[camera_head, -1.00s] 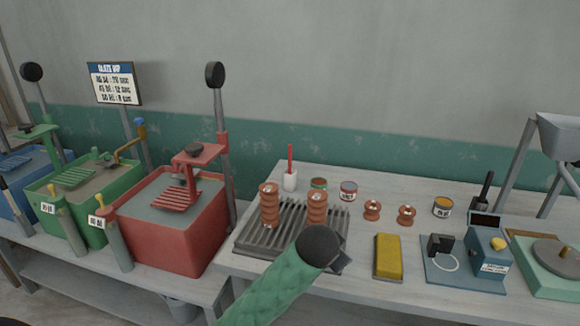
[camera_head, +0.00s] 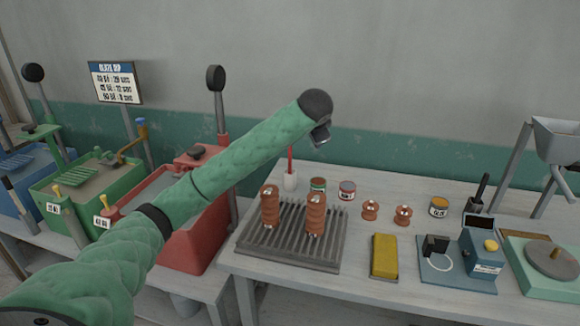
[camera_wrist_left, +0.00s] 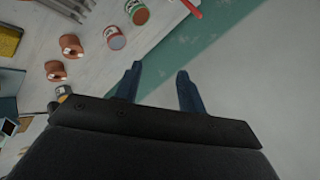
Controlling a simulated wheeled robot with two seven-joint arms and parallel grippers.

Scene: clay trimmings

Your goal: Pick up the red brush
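The red brush (camera_head: 290,160) stands upright in a small white cup (camera_head: 290,181) at the back left of the table. Its red handle shows at the top edge of the left wrist view (camera_wrist_left: 191,8). My left gripper (camera_head: 321,134) is raised above and slightly right of the brush in the head view, with the arm reaching in from the left. In the left wrist view the two fingers (camera_wrist_left: 157,82) are apart with nothing between them. My right gripper is not in view.
A ribbed rack (camera_head: 290,250) holds two brown coil-like stacks. Cans (camera_head: 347,190), brown spools (camera_head: 370,210), a yellow block (camera_head: 384,256) and a blue device (camera_head: 482,262) stand to the right. Red (camera_head: 200,240) and green (camera_head: 85,205) tubs with tall levers stand left.

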